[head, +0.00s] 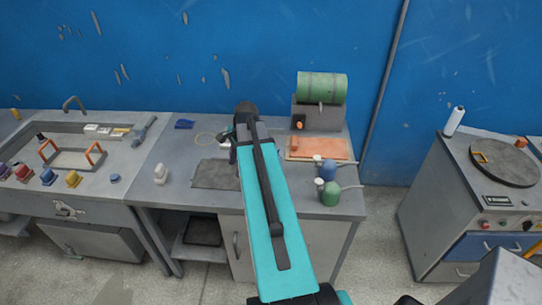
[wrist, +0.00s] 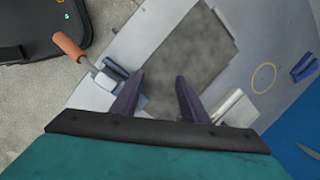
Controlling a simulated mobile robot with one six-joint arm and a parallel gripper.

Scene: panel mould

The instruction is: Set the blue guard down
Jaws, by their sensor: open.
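A small dark-blue piece (head: 184,124), which looks like the blue guard, lies on the bench top near the back wall. It also shows in the wrist view (wrist: 304,67) at the right edge, apart from my gripper. My gripper (wrist: 158,88) is open, with nothing between its dark purple fingers. In the head view its fingers (head: 233,154) show just left of my teal arm, over the bench by the dark grey mat (head: 215,174). My arm hides part of the bench behind it.
A thin yellow ring (wrist: 263,77) lies between the mat and the blue piece. A tool with an orange handle (wrist: 70,47) lies near the bench's front edge. A green cylinder (head: 322,87) stands at the back right.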

